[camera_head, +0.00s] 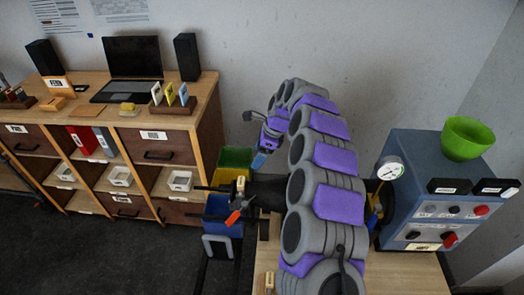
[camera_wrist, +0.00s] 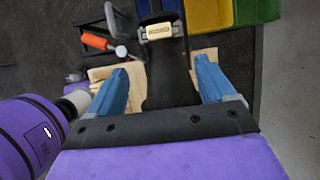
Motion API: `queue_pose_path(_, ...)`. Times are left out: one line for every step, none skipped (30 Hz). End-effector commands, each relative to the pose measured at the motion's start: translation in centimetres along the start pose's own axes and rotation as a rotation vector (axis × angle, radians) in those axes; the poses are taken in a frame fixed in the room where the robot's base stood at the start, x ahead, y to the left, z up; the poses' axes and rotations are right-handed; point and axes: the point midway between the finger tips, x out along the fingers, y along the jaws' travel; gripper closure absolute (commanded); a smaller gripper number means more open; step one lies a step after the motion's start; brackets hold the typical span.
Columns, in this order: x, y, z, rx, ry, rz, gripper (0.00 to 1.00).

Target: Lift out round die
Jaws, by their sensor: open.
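My gripper (camera_wrist: 160,68) is open, with its two blue fingers apart on either side of a black tool body (camera_wrist: 168,80). The tool carries a small cream label (camera_wrist: 159,32) near the top of the wrist view. In the head view the blue fingertips of my gripper (camera_head: 259,160) are above and beside the black tool (camera_head: 267,190), which has dark rods pointing left. I cannot make out a round die in either view; it may be hidden in the tool or behind my arm. No contact between fingers and tool can be told.
An orange-handled tool (camera_head: 233,217) is close by. Green (camera_head: 236,157) and blue (camera_head: 222,213) bins are near the tool. A wooden cabinet (camera_head: 210,105) with a laptop (camera_head: 132,60) is at left.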

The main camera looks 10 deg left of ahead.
Motion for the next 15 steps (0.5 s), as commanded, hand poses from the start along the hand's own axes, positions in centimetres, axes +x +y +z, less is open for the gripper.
queue_pose_path(0.9, 0.1, 0.0, -0.001, 0.001, 0.003, 0.17)
queue_pose_path(1.4, 0.1, 0.0, -0.001, 0.001, 0.004, 0.17)
queue_pose_path(2.1, 0.1, 0.0, -0.002, 0.001, 0.003, 0.17)
queue_pose_path(2.6, 0.0, 0.0, -0.001, 0.001, 0.002, 0.17)
queue_pose_path(3.2, 0.0, 0.0, -0.001, 0.000, 0.000, 0.17)
queue_pose_path(3.9, 0.0, 0.0, -0.002, 0.000, 0.000, 0.17)
queue_pose_path(4.4, 0.0, 0.1, -0.002, 0.000, 0.000, 0.17)
queue_pose_path(5.0, 0.0, 0.1, -0.003, 0.001, 0.000, 0.17)
queue_pose_path(5.7, 0.0, 0.1, -0.003, 0.001, 0.001, 0.17)
queue_pose_path(6.3, 0.0, 0.1, -0.003, 0.001, 0.002, 0.17)
queue_pose_path(6.8, 0.1, 0.1, -0.003, 0.001, 0.003, 0.17)
queue_pose_path(7.6, 0.1, 0.1, -0.004, 0.001, 0.003, 0.17)
queue_pose_path(8.2, 0.1, 0.0, -0.004, 0.002, 0.003, 0.17)
queue_pose_path(8.7, 0.1, 0.0, -0.003, 0.001, 0.003, 0.17)
queue_pose_path(9.4, 0.1, -0.1, -0.002, 0.001, 0.003, 0.17)
